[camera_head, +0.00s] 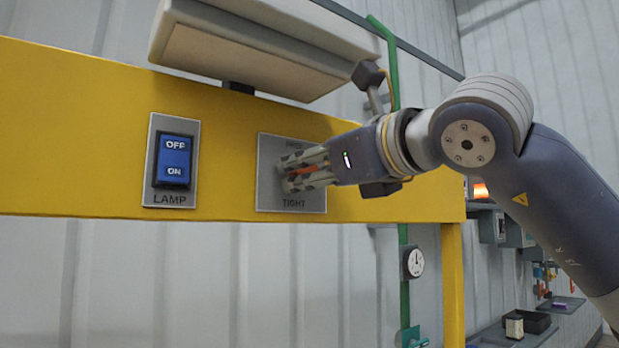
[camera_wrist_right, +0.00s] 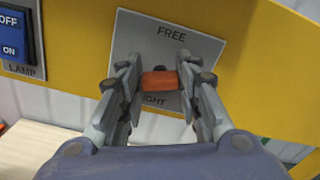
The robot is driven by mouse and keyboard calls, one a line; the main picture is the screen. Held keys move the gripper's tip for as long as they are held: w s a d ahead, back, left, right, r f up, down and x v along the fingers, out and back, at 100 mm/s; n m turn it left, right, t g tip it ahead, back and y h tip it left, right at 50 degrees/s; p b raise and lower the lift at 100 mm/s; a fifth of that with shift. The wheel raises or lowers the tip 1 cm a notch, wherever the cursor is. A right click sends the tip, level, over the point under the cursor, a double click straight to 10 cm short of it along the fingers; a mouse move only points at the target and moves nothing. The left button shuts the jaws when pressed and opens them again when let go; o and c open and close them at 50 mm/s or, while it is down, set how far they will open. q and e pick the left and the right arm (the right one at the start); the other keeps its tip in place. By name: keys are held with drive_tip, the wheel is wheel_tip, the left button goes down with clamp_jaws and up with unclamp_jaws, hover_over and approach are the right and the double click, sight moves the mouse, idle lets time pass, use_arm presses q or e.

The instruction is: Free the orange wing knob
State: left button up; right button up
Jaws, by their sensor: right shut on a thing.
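The orange wing knob (camera_wrist_right: 159,80) sits on a grey plate (camera_wrist_right: 204,45) marked FREE at the top and TIGHT at the bottom. In the wrist view the wing lies across, between the fingertips of my right gripper (camera_wrist_right: 156,84), which is shut on it. In the head view the right gripper (camera_head: 297,174) reaches the plate (camera_head: 265,190) from the right, and only a strip of the orange knob (camera_head: 305,170) shows between its fingers. My left gripper is not in view.
The plate is on a yellow beam (camera_head: 80,120). A blue OFF/ON lamp switch (camera_head: 173,161) is left of it. A green pipe (camera_head: 404,280) with a round gauge (camera_head: 414,262) runs behind the beam.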

drive_tip(key=n, duration=0.5)
drive_tip(key=shift+n, duration=0.3)
drive_tip(key=n, duration=0.2)
drive_tip(key=shift+n, duration=0.4)
drive_tip(key=shift+s+a+f+n, duration=0.1)
drive_tip(key=shift+n, duration=1.8)
drive_tip(key=o, duration=1)
drive_tip(key=shift+o, duration=0.2)
drive_tip(key=v, duration=1.2)
